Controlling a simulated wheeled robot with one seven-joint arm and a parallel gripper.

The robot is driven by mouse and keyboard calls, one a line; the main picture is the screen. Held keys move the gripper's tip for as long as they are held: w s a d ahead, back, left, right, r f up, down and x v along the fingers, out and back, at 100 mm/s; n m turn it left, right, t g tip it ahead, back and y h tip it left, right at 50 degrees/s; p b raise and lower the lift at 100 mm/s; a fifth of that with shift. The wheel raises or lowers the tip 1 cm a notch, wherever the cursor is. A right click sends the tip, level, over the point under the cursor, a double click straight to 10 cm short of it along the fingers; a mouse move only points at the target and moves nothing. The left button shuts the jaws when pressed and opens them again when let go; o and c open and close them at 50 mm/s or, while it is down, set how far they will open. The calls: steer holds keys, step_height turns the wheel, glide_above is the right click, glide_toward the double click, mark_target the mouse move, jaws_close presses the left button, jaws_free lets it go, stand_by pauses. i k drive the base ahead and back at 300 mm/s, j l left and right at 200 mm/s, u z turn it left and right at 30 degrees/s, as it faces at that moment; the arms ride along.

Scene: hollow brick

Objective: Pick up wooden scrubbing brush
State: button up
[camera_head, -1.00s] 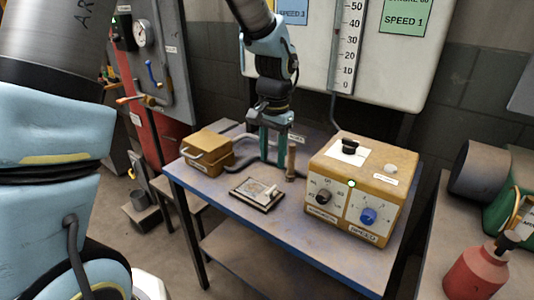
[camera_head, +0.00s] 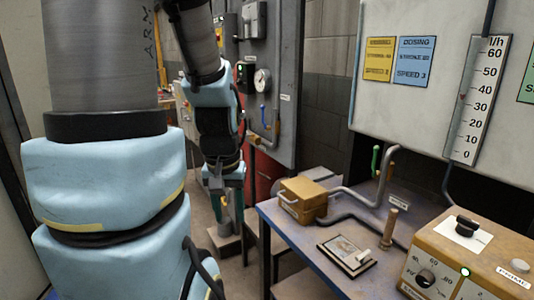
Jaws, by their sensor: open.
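I cannot clearly make out a wooden scrubbing brush. An upright brown wooden-looking piece (camera_head: 390,228) stands on the blue-edged bench (camera_head: 285,243), and I cannot tell whether it is a brush. My gripper (camera_head: 226,207) is open and points down, left of the bench over the floor area. A small grey cup-like container on a low block (camera_head: 222,240) is below it in the picture. The gripper's fingers are small and partly merge with what is behind them, so their distance from the container is unclear.
On the bench are a yellow-brown box (camera_head: 303,200) with pipes, a flat framed plate (camera_head: 346,254) and a control box (camera_head: 470,255) with knobs. A grey cabinet with a gauge (camera_head: 262,81) stands behind my arm. A white panel (camera_head: 425,110) hangs behind the bench.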

mark_target(385, 243)
steer(key=z, duration=0.95)
